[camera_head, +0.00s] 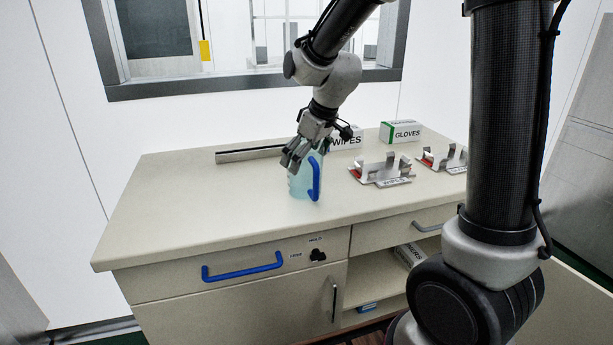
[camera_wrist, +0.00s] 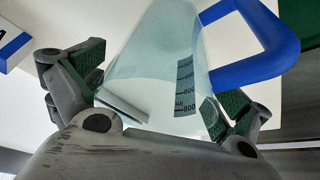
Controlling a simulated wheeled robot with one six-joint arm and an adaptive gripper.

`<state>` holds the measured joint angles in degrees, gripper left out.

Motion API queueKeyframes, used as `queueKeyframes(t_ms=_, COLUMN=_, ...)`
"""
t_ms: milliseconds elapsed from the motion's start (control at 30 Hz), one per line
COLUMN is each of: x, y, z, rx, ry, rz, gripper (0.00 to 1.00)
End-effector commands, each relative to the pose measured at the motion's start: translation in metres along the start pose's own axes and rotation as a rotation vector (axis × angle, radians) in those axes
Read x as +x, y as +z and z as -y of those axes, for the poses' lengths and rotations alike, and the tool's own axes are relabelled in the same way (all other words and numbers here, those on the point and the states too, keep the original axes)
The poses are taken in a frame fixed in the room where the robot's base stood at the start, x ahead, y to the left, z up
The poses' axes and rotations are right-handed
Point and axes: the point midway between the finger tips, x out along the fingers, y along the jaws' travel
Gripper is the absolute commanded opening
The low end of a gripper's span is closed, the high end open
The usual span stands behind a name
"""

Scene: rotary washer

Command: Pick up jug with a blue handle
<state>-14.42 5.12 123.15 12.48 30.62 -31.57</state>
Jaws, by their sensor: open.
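The jug (camera_head: 300,184) is clear and pale blue-green with a blue handle (camera_head: 315,178) on its right side. It stands upright on the counter. My gripper (camera_head: 296,158) is over the jug's upper part, partly hiding its rim. In the wrist view the jug (camera_wrist: 155,65) lies between my two open fingers (camera_wrist: 155,100), with its dark scale marks showing near the right finger. The blue handle (camera_wrist: 258,62) is at the upper right there, outside the fingers. I cannot tell whether either finger touches the jug.
The counter (camera_head: 190,205) is clear left of the jug. A WIPES box (camera_head: 350,138), a GLOVES box (camera_head: 400,132) and two metal holders (camera_head: 382,172) stand behind and to the right. A metal strip (camera_head: 245,154) lies behind. A blue drawer handle (camera_head: 242,268) is below the front edge.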

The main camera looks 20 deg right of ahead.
Motion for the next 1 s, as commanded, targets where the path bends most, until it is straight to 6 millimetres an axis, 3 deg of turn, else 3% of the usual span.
queueKeyframes(t_ms=267, x=0.006, y=0.000, z=0.000, rx=0.000, ry=0.000, rz=0.000, gripper=1.00)
queueKeyframes(t_ms=533, x=0.006, y=0.000, z=0.000, rx=0.001, ry=0.000, rz=0.000, gripper=0.56)
queueKeyframes(t_ms=833, x=0.003, y=-0.002, z=0.000, rx=0.000, ry=0.001, rz=-0.002, gripper=0.55)
queueKeyframes(t_ms=867, x=0.000, y=-0.003, z=0.000, rx=0.000, ry=0.001, rz=-0.003, gripper=0.51)
queueKeyframes(t_ms=1000, x=-0.022, y=-0.012, z=-0.001, rx=0.000, ry=0.002, rz=-0.005, gripper=0.50)
